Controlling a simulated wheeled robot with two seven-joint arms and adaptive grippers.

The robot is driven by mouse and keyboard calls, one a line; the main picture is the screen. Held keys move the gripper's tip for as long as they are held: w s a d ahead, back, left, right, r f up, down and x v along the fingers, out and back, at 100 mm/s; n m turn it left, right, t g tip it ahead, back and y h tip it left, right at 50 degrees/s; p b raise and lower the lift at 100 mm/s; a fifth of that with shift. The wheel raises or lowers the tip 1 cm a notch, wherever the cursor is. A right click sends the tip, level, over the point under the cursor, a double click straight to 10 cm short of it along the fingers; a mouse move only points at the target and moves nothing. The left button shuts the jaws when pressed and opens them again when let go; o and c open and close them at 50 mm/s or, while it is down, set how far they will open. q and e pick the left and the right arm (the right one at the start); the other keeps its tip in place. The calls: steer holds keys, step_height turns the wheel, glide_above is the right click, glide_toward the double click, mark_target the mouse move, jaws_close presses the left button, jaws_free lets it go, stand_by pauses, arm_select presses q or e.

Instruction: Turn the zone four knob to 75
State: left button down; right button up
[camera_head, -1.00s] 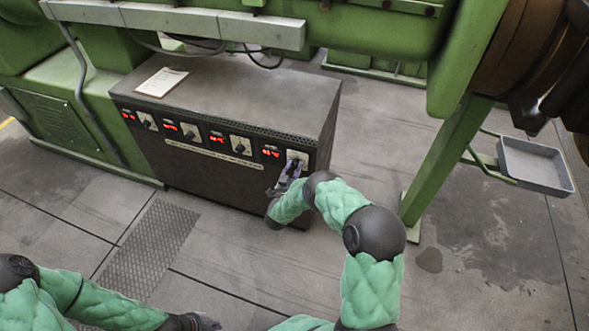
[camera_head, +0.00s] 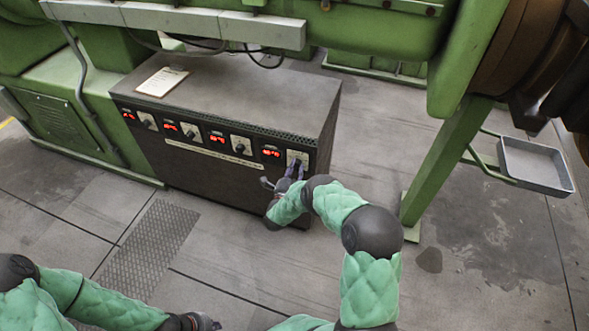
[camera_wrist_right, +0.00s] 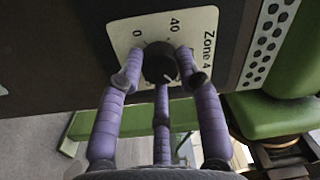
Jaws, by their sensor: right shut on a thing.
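The zone four knob (camera_wrist_right: 158,60) is black and sits on a pale dial plate (camera_wrist_right: 203,22) marked "Zone 4", with 0 and 40 legible. A small white mark shows on the knob's lower edge. My right gripper (camera_wrist_right: 160,68) has its purple fingers shut around the knob. In the head view the right gripper (camera_head: 295,172) is at the rightmost dial of the dark control box (camera_head: 215,175), largely covering the knob. The red display (camera_head: 271,153) beside it is lit, its digits too small to read surely. My left gripper (camera_head: 205,322) is at the bottom edge, away from the box.
Several other knobs and red displays line the box front to the left. A paper sheet (camera_head: 162,81) lies on the box top. A green machine (camera_head: 370,32) runs above, and its green leg (camera_head: 440,165) stands right of my right arm. The floor in front is clear.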

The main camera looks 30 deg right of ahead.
steer(key=shift+d+r+m, duration=0.25)
steer(key=shift+d+m, duration=0.05)
steer(key=shift+m, duration=0.4)
steer(key=o, duration=1.1)
steer(key=shift+o, duration=0.2)
steer(key=shift+f, duration=0.1)
steer(key=shift+a+f, duration=0.1)
steer(key=shift+a, duration=0.05)
steer(key=shift+s+a, duration=0.15)
steer(key=v, duration=1.1)
steer(key=shift+s+a, duration=0.15)
steer(key=shift+s, duration=0.1)
steer(key=shift+w+f, duration=0.1)
